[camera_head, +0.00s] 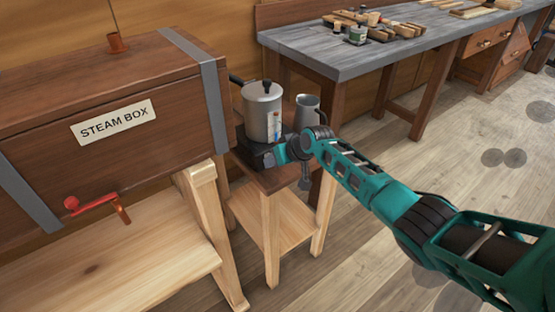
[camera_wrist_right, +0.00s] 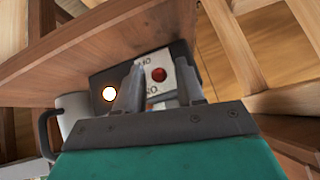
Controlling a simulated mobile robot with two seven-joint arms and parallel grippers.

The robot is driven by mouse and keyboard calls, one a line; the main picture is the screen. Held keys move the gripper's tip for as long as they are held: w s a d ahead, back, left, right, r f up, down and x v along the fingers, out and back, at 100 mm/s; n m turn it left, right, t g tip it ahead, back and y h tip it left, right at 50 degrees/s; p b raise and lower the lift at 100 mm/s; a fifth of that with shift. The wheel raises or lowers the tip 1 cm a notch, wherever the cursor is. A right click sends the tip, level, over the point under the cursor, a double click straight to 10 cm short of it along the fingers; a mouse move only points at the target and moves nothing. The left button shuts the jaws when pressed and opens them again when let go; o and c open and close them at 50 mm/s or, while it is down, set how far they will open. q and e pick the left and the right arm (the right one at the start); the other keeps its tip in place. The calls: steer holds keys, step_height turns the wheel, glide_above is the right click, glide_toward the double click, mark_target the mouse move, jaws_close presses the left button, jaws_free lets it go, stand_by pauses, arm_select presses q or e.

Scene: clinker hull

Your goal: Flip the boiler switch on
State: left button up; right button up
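The boiler (camera_head: 263,112) is a silver pot with a black lid knob on a black base (camera_head: 257,153), on a small wooden stand. My right gripper (camera_head: 279,156) is at the front of that base. In the right wrist view the gripper's two fingers (camera_wrist_right: 160,88) are apart, in front of a pale switch plate (camera_wrist_right: 153,62) with a red round part (camera_wrist_right: 158,74) and partly covered lettering. Beside it a round lamp (camera_wrist_right: 109,93) glows white-orange. The switch lever cannot be made out, nor whether the fingertips touch the plate. My left gripper is out of view.
A grey metal jug (camera_head: 307,110) stands on the stand beside the boiler. The wooden steam box (camera_head: 110,85) with a red valve handle (camera_head: 90,205) is at left. A grey-topped workbench (camera_head: 350,50) with tools is behind. Open floor lies at right.

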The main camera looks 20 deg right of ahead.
steer(key=shift+r, duration=0.1)
steer(key=shift+s+d+r, duration=0.1)
steer(key=shift+s+r, duration=0.1)
steer(key=p+v, duration=0.3)
steer(key=v, duration=0.9)
steer(key=shift+p, duration=0.3)
steer(key=s+a+f+t, duration=0.1)
steer(key=s+a+f, duration=0.2)
steer(key=s+f, duration=0.4)
steer(key=s+a+f+t, duration=0.15)
steer(key=s+f, duration=0.35)
steer(key=s, duration=0.5)
steer(key=s+h, duration=0.1)
steer(key=s, duration=0.8)
steer(key=shift+t+h, duration=0.4)
steer(key=shift+t, duration=0.05)
